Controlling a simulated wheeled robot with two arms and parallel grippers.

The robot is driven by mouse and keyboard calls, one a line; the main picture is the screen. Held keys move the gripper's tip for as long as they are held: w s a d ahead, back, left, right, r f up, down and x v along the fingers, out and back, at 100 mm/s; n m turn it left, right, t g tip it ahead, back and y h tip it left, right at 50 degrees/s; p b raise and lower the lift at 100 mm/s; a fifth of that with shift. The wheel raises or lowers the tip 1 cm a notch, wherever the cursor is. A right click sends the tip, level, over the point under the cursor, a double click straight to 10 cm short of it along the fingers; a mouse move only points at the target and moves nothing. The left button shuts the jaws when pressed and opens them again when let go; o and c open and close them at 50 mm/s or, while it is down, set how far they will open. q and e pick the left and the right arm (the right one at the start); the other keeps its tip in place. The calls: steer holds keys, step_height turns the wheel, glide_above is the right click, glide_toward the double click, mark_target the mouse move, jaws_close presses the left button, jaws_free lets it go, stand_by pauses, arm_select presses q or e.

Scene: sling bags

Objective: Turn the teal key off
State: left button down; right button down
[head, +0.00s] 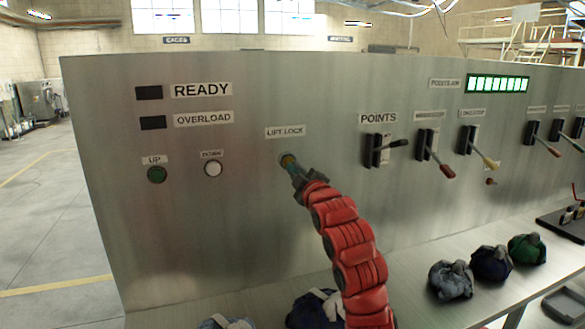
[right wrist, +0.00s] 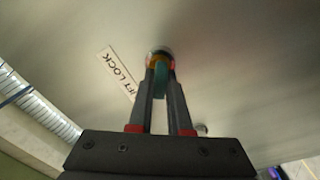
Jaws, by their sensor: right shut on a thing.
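The teal key (right wrist: 159,80) sits in a round lock on the metal panel, beside the LIFT LOCK label (head: 285,132). My right gripper (right wrist: 160,85) is shut on the key, with one finger on each side of it. In the head view the right gripper (head: 292,168) reaches up to the lock (head: 288,159) and hides most of the key. A yellow ring shows around the key's base in the right wrist view. My left gripper is not in view.
The metal panel (head: 250,90) also carries a green UP button (head: 157,174), a white button (head: 212,168) and several levers such as the POINTS lever (head: 397,143). Several cloth bags, one dark blue (head: 491,263), lie on the ledge below.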

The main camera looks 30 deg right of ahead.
steer(key=n+p, duration=0.1)
steer(key=n, duration=0.1)
steer(key=shift+r+n, duration=0.1)
steer(key=shift+n, duration=0.2)
steer(key=shift+n+p, duration=0.3)
steer(key=shift+n, duration=0.3)
steer(key=shift+n+p, duration=0.8)
steer(key=shift+n, duration=0.2)
steer(key=c, duration=1.3)
jaws_free()
steer(key=o, duration=0.5)
steer(key=shift+o, duration=0.4)
steer(key=o, duration=0.6)
